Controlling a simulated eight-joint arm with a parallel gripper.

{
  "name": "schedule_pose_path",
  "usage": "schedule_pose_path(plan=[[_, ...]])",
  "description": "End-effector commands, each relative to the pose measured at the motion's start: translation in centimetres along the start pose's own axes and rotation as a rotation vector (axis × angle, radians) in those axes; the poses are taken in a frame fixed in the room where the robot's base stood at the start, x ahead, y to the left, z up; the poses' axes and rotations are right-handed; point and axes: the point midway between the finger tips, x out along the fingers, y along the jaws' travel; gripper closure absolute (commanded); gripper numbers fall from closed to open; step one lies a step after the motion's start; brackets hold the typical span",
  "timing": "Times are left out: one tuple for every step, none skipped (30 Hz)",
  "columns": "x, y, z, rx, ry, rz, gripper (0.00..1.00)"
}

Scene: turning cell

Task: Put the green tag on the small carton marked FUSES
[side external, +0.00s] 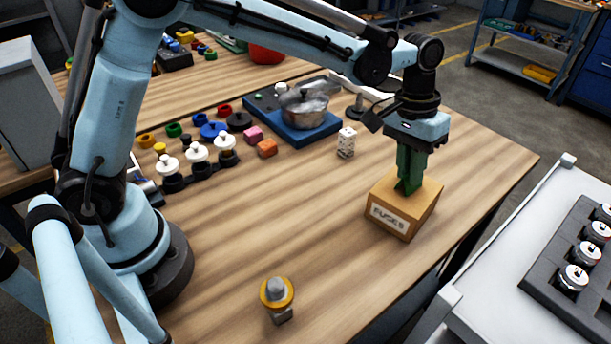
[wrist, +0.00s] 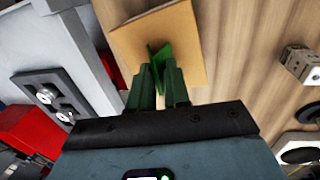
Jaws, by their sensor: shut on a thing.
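The small carton (side external: 404,203) is a tan box with a FUSES label on its front, standing on the wooden table near the right edge. My gripper (side external: 407,187) points down over the top of the carton. Its green fingers are shut on the green tag, which shows between the fingertips in the wrist view (wrist: 160,53). The tag is at the carton's top face (wrist: 182,30); I cannot tell whether it touches. In the side view the fingers hide most of the tag.
A white dotted block (side external: 346,142) stands behind the carton. A blue base with a metal pot (side external: 304,106) is farther back. An orange-ringed knob (side external: 277,293) stands at the front. A grey bench with a dark rack (side external: 575,262) is right. The table's middle is clear.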

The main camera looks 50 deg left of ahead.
Motion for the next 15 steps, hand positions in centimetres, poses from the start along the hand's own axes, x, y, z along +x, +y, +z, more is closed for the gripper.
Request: schedule_pose_path(plan=[[-0.02,0.01,0.0,0.0,0.0,0.0,1.0],[-0.02,0.02,0.0,0.0,0.0,0.0,1.0],[-0.02,0.02,0.0,0.0,0.0,0.0,1.0],[0.0,0.01,0.0,0.0,0.0,0.0,1.0],[0.06,0.01,0.0,0.0,0.0,0.0,1.0],[0.16,-0.01,0.0,0.0,0.0,0.0,1.0],[0.2,-0.02,0.01,0.0,0.0,0.0,0.82],[0.18,-0.02,0.01,0.0,0.0,0.0,0.77],[0.17,-0.01,0.01,0.0,0.0,0.0,0.71],[0.16,-0.01,0.01,0.0,0.0,0.0,0.67],[0.16,-0.01,0.01,0.0,0.0,0.0,0.62],[0.16,-0.01,0.01,0.0,0.0,0.0,0.57],[0.16,-0.01,0.01,0.0,0.0,0.0,0.57],[0.16,-0.01,0.01,0.0,0.0,0.0,0.57],[0.15,-0.01,0.01,0.0,0.0,0.0,0.57]])
